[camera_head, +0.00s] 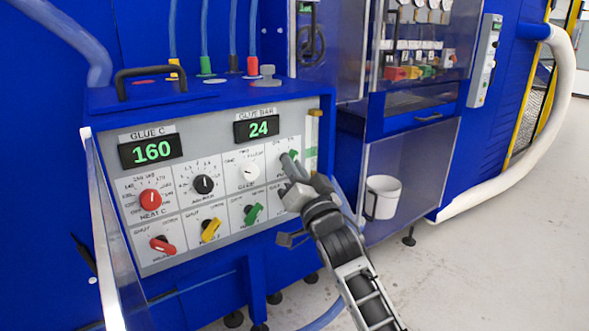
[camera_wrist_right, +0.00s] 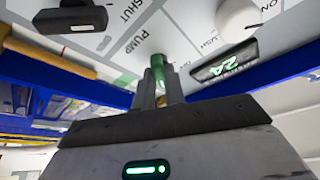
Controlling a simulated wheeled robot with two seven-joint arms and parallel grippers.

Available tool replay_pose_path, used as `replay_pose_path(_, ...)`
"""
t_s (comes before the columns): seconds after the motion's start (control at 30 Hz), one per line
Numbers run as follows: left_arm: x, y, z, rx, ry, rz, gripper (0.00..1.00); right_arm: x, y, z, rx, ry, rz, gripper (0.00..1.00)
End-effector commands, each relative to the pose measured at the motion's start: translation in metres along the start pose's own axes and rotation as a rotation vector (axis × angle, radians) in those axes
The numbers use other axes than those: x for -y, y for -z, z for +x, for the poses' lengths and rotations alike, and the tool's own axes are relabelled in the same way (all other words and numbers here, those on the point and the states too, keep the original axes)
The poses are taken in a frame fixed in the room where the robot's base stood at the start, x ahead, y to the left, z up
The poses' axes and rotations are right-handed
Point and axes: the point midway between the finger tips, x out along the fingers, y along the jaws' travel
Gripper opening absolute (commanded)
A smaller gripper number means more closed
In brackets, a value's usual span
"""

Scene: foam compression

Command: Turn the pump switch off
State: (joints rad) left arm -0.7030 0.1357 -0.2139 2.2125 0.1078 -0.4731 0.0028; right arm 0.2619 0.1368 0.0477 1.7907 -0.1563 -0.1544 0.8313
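The pump switch is a small green knob (camera_head: 294,154) at the upper right of the grey control panel (camera_head: 232,229). In the right wrist view the green knob (camera_wrist_right: 158,66) is beside the printed word PUMP. My right gripper (camera_head: 287,171) reaches the panel from the lower right. In the wrist view its two narrow fingers (camera_wrist_right: 160,84) are close together, one on each side of the knob, and appear closed on it. The fingers and wrist partly hide the knob and the panel's lower right corner. My left gripper is not in view.
The panel also carries a red dial (camera_head: 150,199), a black dial (camera_head: 204,184), a white dial (camera_head: 249,171), and red, yellow and green (camera_head: 253,213) lever knobs. Displays read 160 (camera_head: 151,150) and 24 (camera_head: 257,128). A white bucket (camera_head: 382,196) stands right of the panel. Open floor lies lower right.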

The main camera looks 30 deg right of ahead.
Motion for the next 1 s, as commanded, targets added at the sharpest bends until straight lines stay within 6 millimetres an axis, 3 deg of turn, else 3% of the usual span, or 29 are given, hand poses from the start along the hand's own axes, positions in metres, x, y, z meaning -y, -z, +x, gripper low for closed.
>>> replay_pose_path(0.37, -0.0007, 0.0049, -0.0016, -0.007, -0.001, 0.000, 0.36, -0.0010, 0.0005, 0.0000, 0.001, 0.033, -0.079, 0.00)
replay_pose_path(1.0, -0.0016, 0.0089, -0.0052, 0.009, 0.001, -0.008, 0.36, -0.0060, 0.0032, 0.0013, 0.002, 0.247, -0.597, 0.00)
